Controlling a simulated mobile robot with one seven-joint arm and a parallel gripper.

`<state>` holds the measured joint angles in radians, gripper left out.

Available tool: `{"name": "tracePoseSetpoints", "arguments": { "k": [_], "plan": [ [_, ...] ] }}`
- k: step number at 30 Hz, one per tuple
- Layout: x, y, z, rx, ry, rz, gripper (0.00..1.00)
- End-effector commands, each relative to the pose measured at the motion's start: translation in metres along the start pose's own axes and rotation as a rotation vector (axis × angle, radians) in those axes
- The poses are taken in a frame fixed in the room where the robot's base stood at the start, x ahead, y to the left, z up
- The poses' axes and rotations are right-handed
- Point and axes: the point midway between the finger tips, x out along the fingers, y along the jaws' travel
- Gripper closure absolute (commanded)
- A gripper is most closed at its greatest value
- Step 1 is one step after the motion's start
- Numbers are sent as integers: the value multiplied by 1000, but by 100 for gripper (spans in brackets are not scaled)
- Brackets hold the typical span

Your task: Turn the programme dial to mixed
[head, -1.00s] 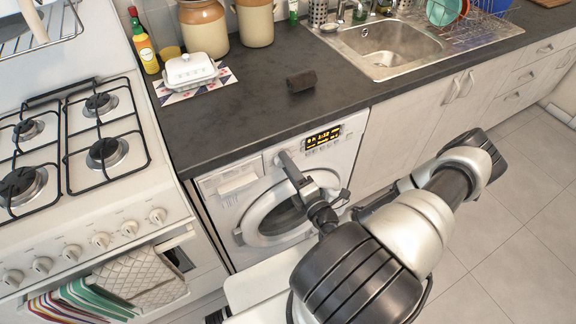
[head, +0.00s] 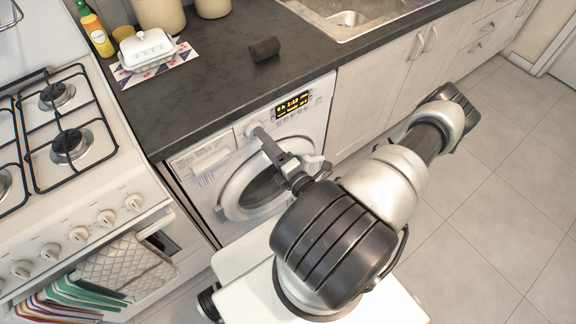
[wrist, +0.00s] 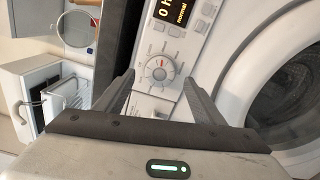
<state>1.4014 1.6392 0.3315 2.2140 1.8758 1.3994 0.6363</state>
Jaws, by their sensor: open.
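The washer (head: 312,120) stands under the counter with its round door (head: 232,207) shut. Its programme dial (wrist: 158,69) shows in the wrist view as a round light knob with a red mark near its upper edge and small print around it. My gripper (wrist: 158,82) is open, with one finger to the left and one to the right of the dial. I cannot tell whether either finger touches it. In the head view my gripper (head: 262,137) is at the panel and largely hides the dial. The lit display (wrist: 178,12) reads "normal" in the wrist view.
The dark counter (head: 210,100) overhangs the washer and holds a butter dish (head: 148,46) and a dark brown object (head: 264,49). The stove (head: 100,190) stands to the left. Tiled floor (head: 470,230) is free to the right.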

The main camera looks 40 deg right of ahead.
Motion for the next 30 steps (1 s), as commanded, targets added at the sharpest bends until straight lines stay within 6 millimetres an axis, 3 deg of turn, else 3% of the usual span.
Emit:
{"name": "tracePoseSetpoints", "arguments": {
  "k": [9, 15, 21, 30],
  "plan": [
    [-80, -1, 1, 0, -2, -4, 37],
    [-120, -1, 0, 0, -2, -3, 37],
    [-140, 0, 0, 0, -1, -1, 37],
    [-143, 0, 0, 0, 0, -1, 37]
  ]
}}
